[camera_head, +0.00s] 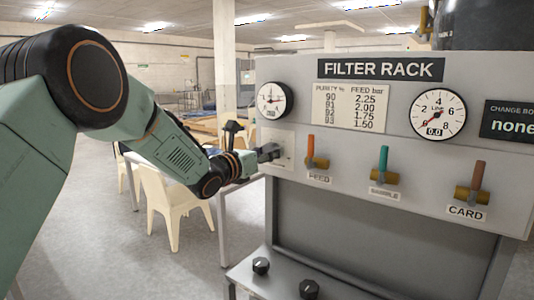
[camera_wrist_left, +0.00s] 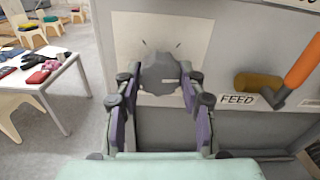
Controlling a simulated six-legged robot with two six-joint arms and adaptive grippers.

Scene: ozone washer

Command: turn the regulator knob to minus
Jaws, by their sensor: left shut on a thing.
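The regulator knob (camera_wrist_left: 160,74) is a dark grey, lobed knob on a pale plate (camera_wrist_left: 130,32) at the left end of the filter rack panel. A light line shows on its right side. My left gripper (camera_wrist_left: 160,88) is shut on the knob, with one finger on each side, in the left wrist view. In the head view my left gripper (camera_head: 268,153) reaches the panel left of the FEED valve and hides most of the knob. The plate's marks are too small to read. My right gripper is not in view.
The orange FEED lever (camera_head: 310,148) stands close right of the knob, then a teal lever (camera_head: 383,160) and the CARD lever (camera_head: 478,178). Round gauges (camera_head: 271,100) (camera_head: 437,114) sit above. Two black knobs (camera_head: 261,265) (camera_head: 309,289) stand on the lower shelf. Chairs and a table are left.

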